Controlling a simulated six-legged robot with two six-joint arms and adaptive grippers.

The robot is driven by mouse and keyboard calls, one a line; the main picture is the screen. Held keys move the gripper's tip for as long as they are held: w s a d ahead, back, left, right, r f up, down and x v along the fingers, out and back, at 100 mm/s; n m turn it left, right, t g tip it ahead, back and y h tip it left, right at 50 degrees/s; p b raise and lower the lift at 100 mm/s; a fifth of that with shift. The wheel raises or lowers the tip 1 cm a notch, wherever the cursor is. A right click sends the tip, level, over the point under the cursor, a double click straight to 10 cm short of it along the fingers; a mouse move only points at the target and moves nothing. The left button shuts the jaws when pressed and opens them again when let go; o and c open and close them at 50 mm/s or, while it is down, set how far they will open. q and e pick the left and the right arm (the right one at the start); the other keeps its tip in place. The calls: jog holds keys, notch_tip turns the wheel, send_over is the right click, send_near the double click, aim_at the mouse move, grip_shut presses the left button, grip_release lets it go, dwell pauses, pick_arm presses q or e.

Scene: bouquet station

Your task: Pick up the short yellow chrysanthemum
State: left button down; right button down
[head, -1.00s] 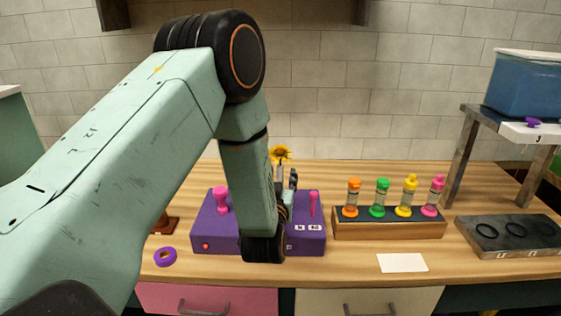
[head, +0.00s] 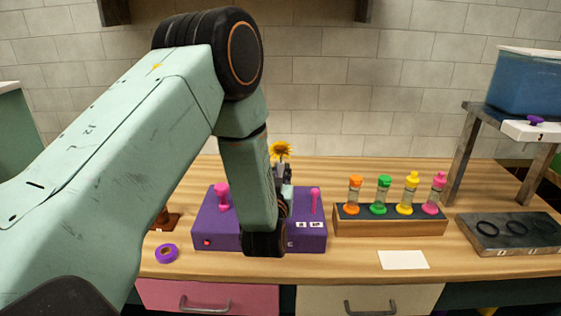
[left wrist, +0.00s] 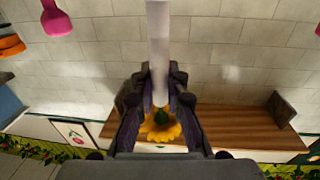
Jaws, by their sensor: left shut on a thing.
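The yellow chrysanthemum (head: 281,149) shows in the head view as a yellow-orange bloom with a dark centre, above the purple box. My left gripper (head: 285,174) is just below the bloom, partly hidden behind my own arm. In the left wrist view the bloom (left wrist: 161,130) shows from its green-centred underside, between the fingers. A pale upright shaft (left wrist: 158,45) runs between the fingertips of my left gripper (left wrist: 158,80), which is shut on it. Where the shaft meets the bloom is hard to make out. My right gripper is not in view.
The purple box (head: 213,232) with pink levers stands behind my forearm. A wooden rack (head: 390,225) of coloured vials is to its right. A purple tape roll (head: 166,253), a white card (head: 403,260) and a dark tray (head: 505,234) also lie on the table.

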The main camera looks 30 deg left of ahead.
aim_at(282, 143)
pick_arm(q)
jog(key=shift+d, duration=0.1)
jog(key=shift+d+r, duration=0.1)
jog(key=shift+r, duration=0.3)
notch_tip(282, 143, up, 9)
jog(key=shift+f, duration=0.15)
jog(key=shift+r+p, duration=0.75)
jog(key=shift+r, duration=0.1)
notch_tip(282, 143, up, 2)
jog(key=shift+r+p, duration=0.2)
jog(key=shift+p, duration=0.8)
jog(key=shift+r+p, duration=0.9)
jog(key=shift+r, duration=0.15)
jog(key=shift+r+p, duration=0.55)
jog(key=shift+r, duration=0.15)
